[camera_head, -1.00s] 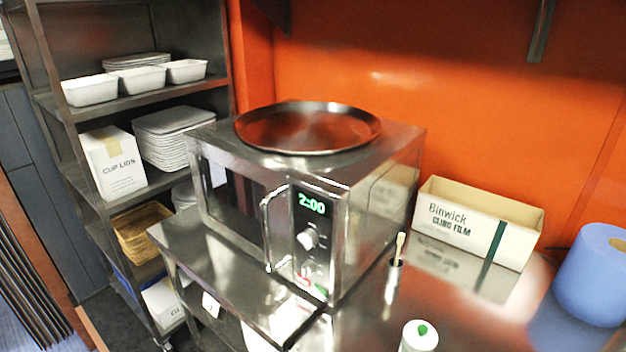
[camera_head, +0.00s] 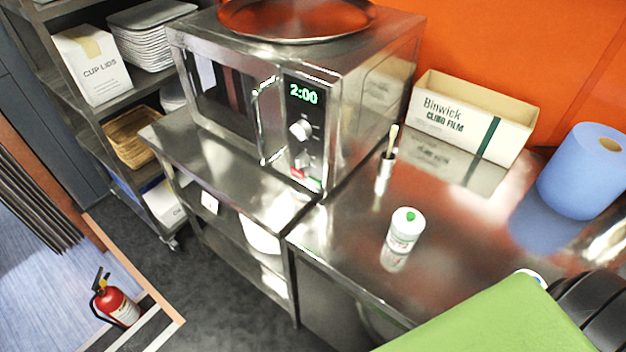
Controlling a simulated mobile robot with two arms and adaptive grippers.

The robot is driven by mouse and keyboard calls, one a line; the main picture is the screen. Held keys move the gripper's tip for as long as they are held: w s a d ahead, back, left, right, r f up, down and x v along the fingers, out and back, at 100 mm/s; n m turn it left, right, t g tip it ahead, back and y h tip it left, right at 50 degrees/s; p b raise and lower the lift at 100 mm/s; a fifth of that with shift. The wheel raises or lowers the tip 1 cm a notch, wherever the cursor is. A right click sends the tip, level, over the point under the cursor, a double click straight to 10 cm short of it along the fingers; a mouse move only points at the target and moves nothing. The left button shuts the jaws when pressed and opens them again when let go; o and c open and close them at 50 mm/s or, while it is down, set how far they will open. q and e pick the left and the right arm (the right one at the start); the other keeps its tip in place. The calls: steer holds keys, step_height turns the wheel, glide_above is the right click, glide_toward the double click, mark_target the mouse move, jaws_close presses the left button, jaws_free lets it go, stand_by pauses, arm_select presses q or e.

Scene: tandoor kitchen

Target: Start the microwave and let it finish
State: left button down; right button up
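The steel microwave (camera_head: 350,120) stands on a steel table in the upper middle of the head view. Its door (camera_head: 222,98), with a vertical handle (camera_head: 266,125), looks shut. The green display (camera_head: 303,94) reads 2:00. Below it are a round knob (camera_head: 301,130), a smaller knob, a red button (camera_head: 297,174) and a green button (camera_head: 314,184) at the panel's bottom. The inside behind the dark window cannot be made out.
A round pan (camera_head: 297,18) lies on the microwave. On the counter stand a white bottle (camera_head: 404,232), a brush in a holder (camera_head: 385,172), a cling film box (camera_head: 470,120) and a blue roll (camera_head: 585,172). A green surface (camera_head: 480,325) fills the bottom right.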

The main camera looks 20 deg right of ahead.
stand_by(0.3)
jaws_close()
steer(key=shift+w+d, duration=0.1)
stand_by(1.2)
